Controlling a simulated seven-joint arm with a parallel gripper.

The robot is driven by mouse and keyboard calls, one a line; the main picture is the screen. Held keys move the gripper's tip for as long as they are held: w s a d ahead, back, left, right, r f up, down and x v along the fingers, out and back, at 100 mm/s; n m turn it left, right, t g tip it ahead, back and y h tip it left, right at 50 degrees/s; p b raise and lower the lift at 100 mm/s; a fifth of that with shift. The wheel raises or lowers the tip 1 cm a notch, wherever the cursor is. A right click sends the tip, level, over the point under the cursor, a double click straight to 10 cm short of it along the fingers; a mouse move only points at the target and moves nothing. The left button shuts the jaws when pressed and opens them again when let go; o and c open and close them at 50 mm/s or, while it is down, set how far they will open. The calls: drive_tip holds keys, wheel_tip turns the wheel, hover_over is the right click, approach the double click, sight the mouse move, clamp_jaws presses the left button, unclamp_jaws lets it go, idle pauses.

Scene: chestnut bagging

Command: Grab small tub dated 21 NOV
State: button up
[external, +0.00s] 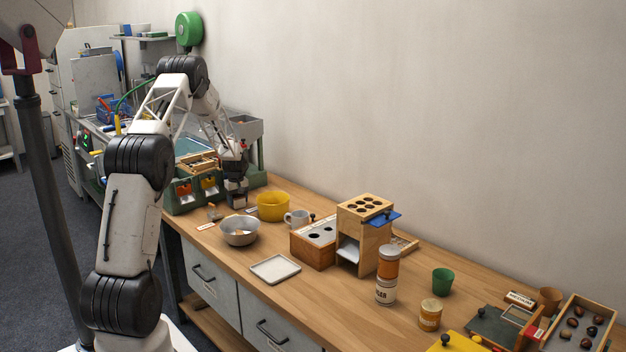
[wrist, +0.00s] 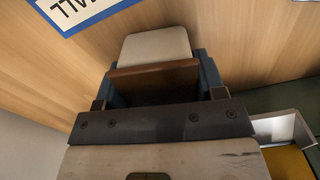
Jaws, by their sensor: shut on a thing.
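My gripper (external: 237,190) is low over the back part of the wooden bench, just left of the yellow bowl and in front of the green dispenser. In the wrist view its two dark blue fingers (wrist: 160,78) are shut on a small tub (wrist: 156,45), which shows as a pale, rounded top with a brown band nearer me. No date can be read on it. A card (wrist: 75,10) with a blue border and upside-down letters "ALL" lies on the bench beside it. I cannot tell whether the tub touches the bench.
A yellow bowl (external: 273,206), a metal bowl (external: 239,237) and a white mug (external: 297,217) stand close to the gripper. The green dispenser (external: 185,203) is behind it to the left. A wooden box stand (external: 379,230) is further right. Bare bench lies around the white tray (external: 262,277).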

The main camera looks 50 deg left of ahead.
sight(237, 195)
drive_tip(key=shift+r, duration=0.15)
wheel_tip(237, 195, up, 10)
drive_tip(key=shift+f, duration=0.15)
idle(0.4)
